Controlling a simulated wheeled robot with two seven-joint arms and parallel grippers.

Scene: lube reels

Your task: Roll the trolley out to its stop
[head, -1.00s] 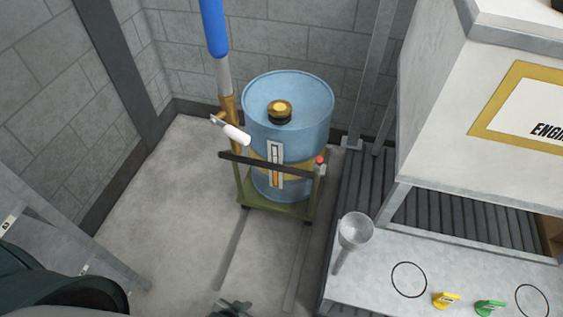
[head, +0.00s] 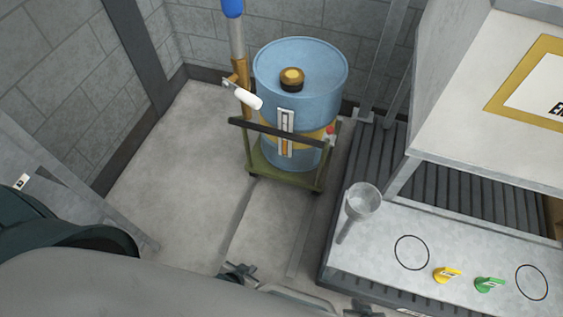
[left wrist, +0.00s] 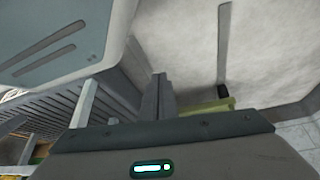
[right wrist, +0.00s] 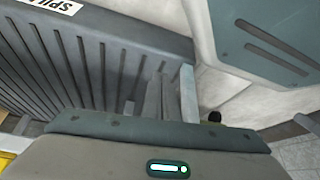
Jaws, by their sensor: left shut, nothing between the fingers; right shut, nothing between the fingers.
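The trolley (head: 287,178) stands against the back wall in the head view. It has a low olive-green deck, small dark wheels and a dark cross bar (head: 262,129) at its front. A blue drum (head: 273,72) with a yellow band stands upright on it. My left gripper (head: 238,271) is shut and empty, low in the picture and apart from the trolley. Its fingers show in the left wrist view (left wrist: 160,95), with a green trolley edge beyond them. My right gripper (head: 364,309) is at the bottom edge, also shut and empty. The right wrist view shows its fingers (right wrist: 160,98).
Two floor strips (head: 239,215) run from the trolley toward me over clear floor. A ribbed grey platform (head: 350,152) and a bench (head: 400,213) with a funnel (head: 360,200) and valve handles stand at the right. A pump with a white handle (head: 248,98) rises beside the drum.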

